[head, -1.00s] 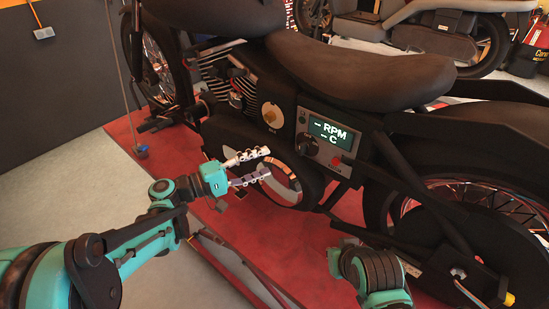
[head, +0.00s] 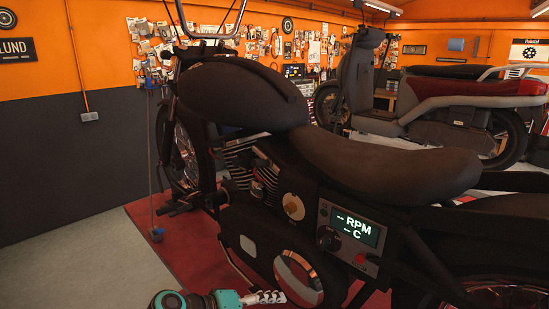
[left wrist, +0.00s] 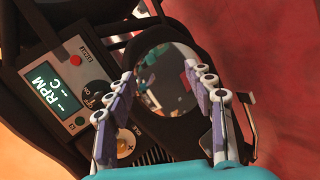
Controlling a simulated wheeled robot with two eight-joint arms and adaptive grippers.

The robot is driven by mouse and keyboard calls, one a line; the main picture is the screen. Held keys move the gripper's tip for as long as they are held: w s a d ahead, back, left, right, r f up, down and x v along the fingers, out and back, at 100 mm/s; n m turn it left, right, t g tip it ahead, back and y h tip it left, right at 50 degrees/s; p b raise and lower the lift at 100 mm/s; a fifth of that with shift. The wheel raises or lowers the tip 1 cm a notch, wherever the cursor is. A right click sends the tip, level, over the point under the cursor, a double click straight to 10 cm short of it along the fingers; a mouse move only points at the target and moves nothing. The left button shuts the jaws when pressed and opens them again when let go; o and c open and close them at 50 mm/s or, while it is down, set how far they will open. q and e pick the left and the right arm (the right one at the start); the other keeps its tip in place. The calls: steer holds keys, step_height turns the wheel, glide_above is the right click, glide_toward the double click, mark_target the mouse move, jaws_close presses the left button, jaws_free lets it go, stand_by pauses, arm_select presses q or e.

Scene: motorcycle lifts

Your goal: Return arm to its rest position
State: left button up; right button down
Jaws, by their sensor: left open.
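My left gripper (head: 268,298) shows at the bottom edge of the head view, pointing right toward the dark motorcycle's (head: 240,215) round shiny side cover (head: 298,278). Most of my left arm is below the picture. In the left wrist view my left gripper (left wrist: 158,70) is open, its two fingers spread with nothing between them. The round cover (left wrist: 165,78) lies beyond the fingers, apparently apart from them. My right gripper is in neither current view.
A meter box reading RPM and C (head: 352,232) is on the motorcycle's side, and a yellow knob (head: 293,207) is left of it. The red lift platform (head: 185,250) lies below. Clear grey floor (head: 75,255) is at the left. Another motorcycle (head: 430,105) stands behind.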

arm_select(q)
steer(key=s+a+f+m+t+y+b, duration=0.1)
steer(key=s+a+f+m+y+b, duration=0.2)
steer(key=s+a+f+y, duration=0.7)
steer(key=s+a+f+b, duration=0.2)
steer(key=s+a+f, duration=0.1)
steer(key=a, duration=0.3)
